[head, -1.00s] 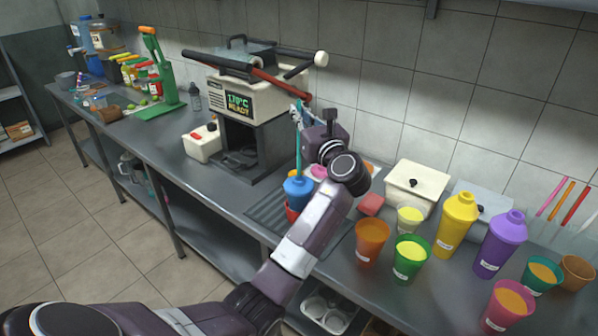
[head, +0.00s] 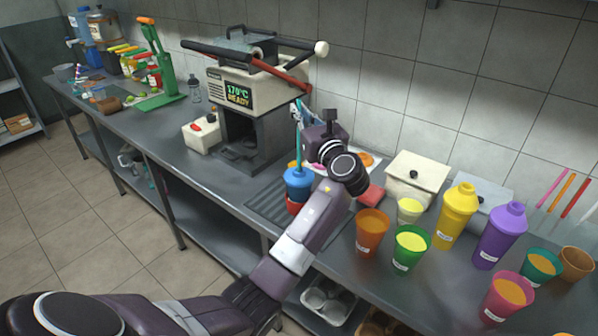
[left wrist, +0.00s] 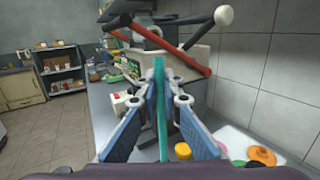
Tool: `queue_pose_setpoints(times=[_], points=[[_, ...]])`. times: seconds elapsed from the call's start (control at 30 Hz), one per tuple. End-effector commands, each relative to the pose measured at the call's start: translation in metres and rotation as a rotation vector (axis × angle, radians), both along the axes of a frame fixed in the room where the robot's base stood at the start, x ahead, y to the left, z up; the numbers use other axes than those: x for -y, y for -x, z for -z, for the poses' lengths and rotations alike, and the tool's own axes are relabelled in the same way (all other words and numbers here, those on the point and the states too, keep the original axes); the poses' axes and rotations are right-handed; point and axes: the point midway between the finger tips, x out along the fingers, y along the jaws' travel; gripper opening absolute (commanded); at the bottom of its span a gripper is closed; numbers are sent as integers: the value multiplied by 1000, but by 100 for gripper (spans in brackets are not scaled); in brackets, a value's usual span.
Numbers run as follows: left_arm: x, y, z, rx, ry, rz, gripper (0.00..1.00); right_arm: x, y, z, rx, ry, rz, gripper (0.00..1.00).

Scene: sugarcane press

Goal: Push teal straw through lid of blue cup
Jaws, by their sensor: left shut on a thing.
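The teal straw (head: 299,146) stands near upright in the head view. My left gripper (head: 300,112) is shut on its upper part, and the straw also shows between the fingers in the left wrist view (left wrist: 161,110). The straw's lower end meets the top of the blue cup (head: 298,183); I cannot tell how far it has passed through the lid. The blue cup stands upright with something red-orange around or below its base. My left arm hides part of that area. The cup cannot be made out in the left wrist view. My right gripper is not in view.
The press (head: 250,105) with its red-and-black bars stands behind left of the gripper. A white lidded box (head: 416,178) is near the wall.

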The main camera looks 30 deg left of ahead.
Motion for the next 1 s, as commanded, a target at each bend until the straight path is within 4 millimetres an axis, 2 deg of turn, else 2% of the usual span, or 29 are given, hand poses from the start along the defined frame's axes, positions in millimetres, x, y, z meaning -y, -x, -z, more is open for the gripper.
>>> queue_pose_setpoints(times=[1.0], points=[[0, 0, 53, -1, -1, 0, 0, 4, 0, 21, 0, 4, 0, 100]])
